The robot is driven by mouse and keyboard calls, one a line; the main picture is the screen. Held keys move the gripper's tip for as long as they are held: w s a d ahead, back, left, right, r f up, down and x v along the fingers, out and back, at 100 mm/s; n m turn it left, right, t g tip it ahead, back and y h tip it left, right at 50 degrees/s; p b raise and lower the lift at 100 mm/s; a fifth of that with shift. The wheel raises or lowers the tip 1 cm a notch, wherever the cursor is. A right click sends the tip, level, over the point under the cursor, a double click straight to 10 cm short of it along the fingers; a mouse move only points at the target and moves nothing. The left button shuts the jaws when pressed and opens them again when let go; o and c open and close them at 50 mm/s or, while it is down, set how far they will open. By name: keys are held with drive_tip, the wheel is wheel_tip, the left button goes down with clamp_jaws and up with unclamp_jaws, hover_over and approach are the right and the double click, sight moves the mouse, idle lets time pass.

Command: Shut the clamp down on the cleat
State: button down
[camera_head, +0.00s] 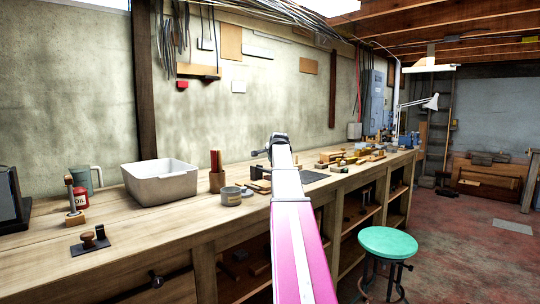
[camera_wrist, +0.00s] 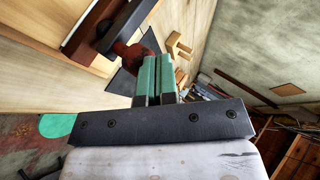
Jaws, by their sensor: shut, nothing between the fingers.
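My gripper (camera_head: 278,142) is above the workbench, at the end of my pink and white arm. In the wrist view its green fingers (camera_wrist: 156,78) are together, with nothing held. Just beyond the fingertips is a dark red, rounded part (camera_wrist: 132,54) next to a thick black bar (camera_wrist: 122,24) over a wooden strip; these look like the clamp and cleat, but I cannot tell for sure. Whether the fingertips touch the red part is unclear. In the head view a small dark and wooden item (camera_head: 260,186) shows beside my arm, which hides part of it.
A dark mat (camera_head: 314,176) lies beside my arm. A green stool (camera_head: 387,243) stands in front.

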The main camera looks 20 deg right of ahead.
drive_tip(key=shift+s+f, duration=0.2)
drive_tip(key=shift+f, duration=0.2)
drive_tip(key=shift+s+f, duration=0.1)
drive_tip(key=shift+f, duration=0.05)
